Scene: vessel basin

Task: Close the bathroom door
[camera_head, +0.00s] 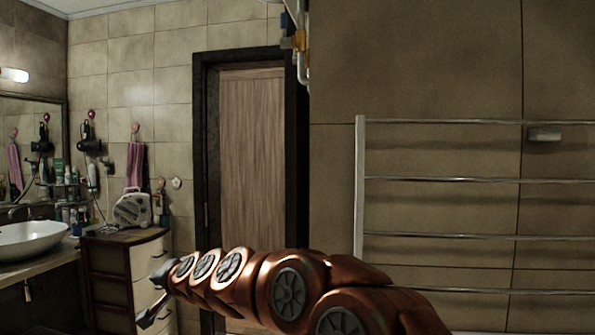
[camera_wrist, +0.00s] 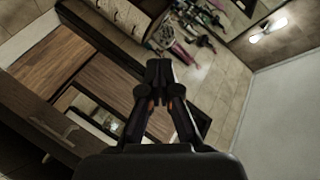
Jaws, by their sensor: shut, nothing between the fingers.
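The bathroom door (camera_head: 252,165) is a wood-grain panel inside a dark frame (camera_head: 200,150) in the tiled back wall, in the head view. Its right edge lies in dark shadow by the near wall, and my arm covers its lower part, so I cannot tell how far it stands open. My gripper (camera_head: 153,297) is low, at the left of the door in the picture. In the wrist view my gripper (camera_wrist: 158,68) has its fingertips together and holds nothing. Tilted wood-grain panelling (camera_wrist: 50,62) and dark framing show left of it; contact is not visible.
A drawer cabinet (camera_head: 150,262) with a pale appliance (camera_head: 132,208) on top stands left of the door. A basin (camera_head: 35,240) is at the far left. A metal towel rail (camera_head: 359,190) is on the near right wall.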

